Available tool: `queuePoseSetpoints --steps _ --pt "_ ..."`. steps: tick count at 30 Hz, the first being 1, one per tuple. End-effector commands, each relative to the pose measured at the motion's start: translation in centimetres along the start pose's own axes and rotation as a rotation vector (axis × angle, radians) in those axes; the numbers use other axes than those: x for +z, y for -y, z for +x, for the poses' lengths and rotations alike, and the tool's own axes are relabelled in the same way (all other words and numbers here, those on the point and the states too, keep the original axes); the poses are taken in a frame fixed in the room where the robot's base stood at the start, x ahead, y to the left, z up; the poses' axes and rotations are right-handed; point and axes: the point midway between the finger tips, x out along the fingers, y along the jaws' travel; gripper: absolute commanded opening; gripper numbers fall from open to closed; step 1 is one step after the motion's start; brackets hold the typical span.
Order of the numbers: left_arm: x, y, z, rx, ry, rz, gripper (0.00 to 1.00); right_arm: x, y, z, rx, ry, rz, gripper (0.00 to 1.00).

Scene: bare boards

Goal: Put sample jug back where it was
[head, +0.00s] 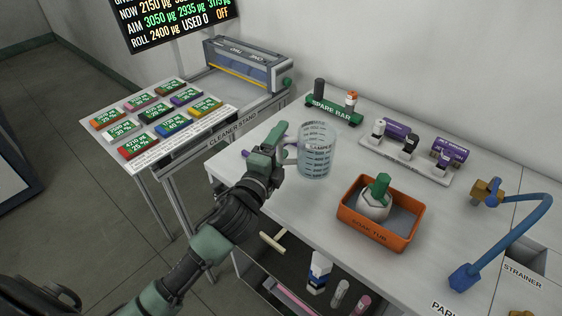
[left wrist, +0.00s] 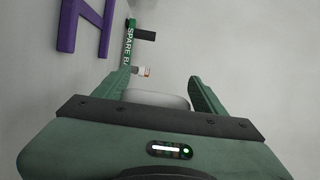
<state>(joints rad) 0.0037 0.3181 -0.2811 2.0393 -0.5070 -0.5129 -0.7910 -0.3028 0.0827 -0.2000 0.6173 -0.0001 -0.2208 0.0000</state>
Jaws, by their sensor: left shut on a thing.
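The sample jug (head: 316,150) is a clear, upright beaker with dark marks and the word SAMPLE, at the left part of the white bench in the head view. My left gripper (head: 278,147) is at its left side, shut on it. In the left wrist view a pale rounded part of the jug (left wrist: 157,101) shows between the fingers of my left gripper (left wrist: 160,86). I cannot tell whether the jug's base touches the bench. My right gripper is not in view.
An orange soak tub (head: 351,222) with a green-topped bottle (head: 375,197) stands right of the jug. The green spare bar stand (head: 334,113) and a rack of purple rolls (head: 408,146) are behind. A blue pipe (head: 520,235) rises at right. The cleaner stand (head: 238,119) adjoins at left.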

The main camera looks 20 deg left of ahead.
Motion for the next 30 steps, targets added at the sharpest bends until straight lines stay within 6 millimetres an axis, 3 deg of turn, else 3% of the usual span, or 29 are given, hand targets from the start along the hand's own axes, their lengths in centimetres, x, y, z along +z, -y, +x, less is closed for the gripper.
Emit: queuePoseSetpoints --steps 12,25,26,27,28,30 --pt "0.0 -4.9 0.0 -0.001 0.001 -0.004 0.0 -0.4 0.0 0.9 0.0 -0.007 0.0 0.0" --pt "0.1 -5.6 0.0 -0.003 0.0 -0.002 0.0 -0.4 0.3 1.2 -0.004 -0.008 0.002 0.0" --pt "0.1 -5.6 0.0 -0.001 0.0 -0.001 0.76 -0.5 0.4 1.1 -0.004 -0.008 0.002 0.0" --pt "0.1 -5.5 0.0 -0.001 0.0 -0.001 0.87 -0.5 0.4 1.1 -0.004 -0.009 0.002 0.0" --pt "0.1 -5.5 0.0 -0.001 0.0 -0.001 0.92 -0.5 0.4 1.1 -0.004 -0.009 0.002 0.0" --pt "0.1 -5.5 0.0 -0.001 0.0 -0.001 0.92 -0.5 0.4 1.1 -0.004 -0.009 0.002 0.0"
